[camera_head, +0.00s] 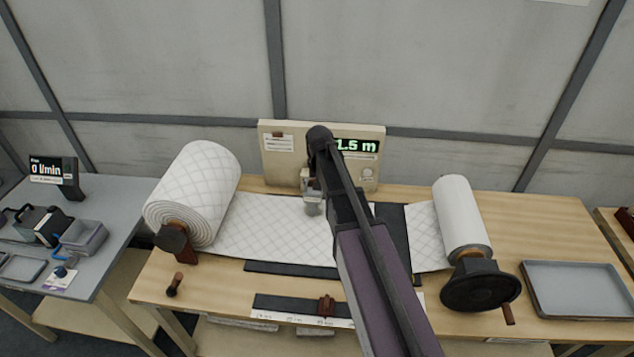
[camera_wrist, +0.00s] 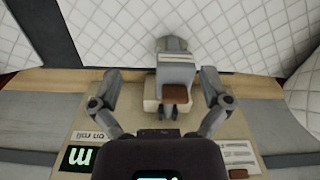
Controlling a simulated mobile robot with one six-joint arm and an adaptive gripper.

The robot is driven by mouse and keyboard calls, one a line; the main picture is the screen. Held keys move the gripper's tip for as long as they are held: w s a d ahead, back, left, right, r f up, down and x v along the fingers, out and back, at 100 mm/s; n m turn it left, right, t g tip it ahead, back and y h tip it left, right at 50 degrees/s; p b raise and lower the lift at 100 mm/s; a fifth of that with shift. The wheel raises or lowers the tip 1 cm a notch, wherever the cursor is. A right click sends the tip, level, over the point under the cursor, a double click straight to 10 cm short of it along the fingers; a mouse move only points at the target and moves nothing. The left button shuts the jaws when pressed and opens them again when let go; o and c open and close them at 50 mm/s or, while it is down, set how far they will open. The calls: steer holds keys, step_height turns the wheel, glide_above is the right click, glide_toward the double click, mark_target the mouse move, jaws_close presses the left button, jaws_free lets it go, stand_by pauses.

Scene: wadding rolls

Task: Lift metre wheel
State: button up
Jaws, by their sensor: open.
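The metre wheel (camera_wrist: 176,72) shows in the wrist view as a grey block with a brown tab, against the white quilted wadding (camera_wrist: 120,35). My gripper (camera_wrist: 160,76) is open, with one finger on each side of the block and a visible gap to each in the picture. I cannot tell how far the fingertips are from it in depth. In the head view the metre wheel (camera_head: 313,206) is a small grey part on the wadding (camera_head: 265,225), in front of the display panel. My arm hides much of that area and most of the gripper.
The cream panel (camera_head: 285,158) reads 1.5 m behind the wadding. A large wadding roll (camera_head: 195,190) stands left, a smaller roll (camera_head: 460,215) with a black handwheel (camera_head: 480,286) right. An empty grey tray (camera_head: 575,290) lies far right. A side table (camera_head: 110,210) holds small equipment at left.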

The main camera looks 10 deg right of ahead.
steer(key=s+f+n+b, duration=0.1)
steer(key=s+f+b, duration=0.7)
steer(key=s, duration=0.3)
steer(key=shift+f+b, duration=0.35)
steer(key=shift+f, duration=0.35)
steer(key=s+n, duration=0.1)
steer(key=s, duration=0.7)
steer(key=shift+s, duration=0.25)
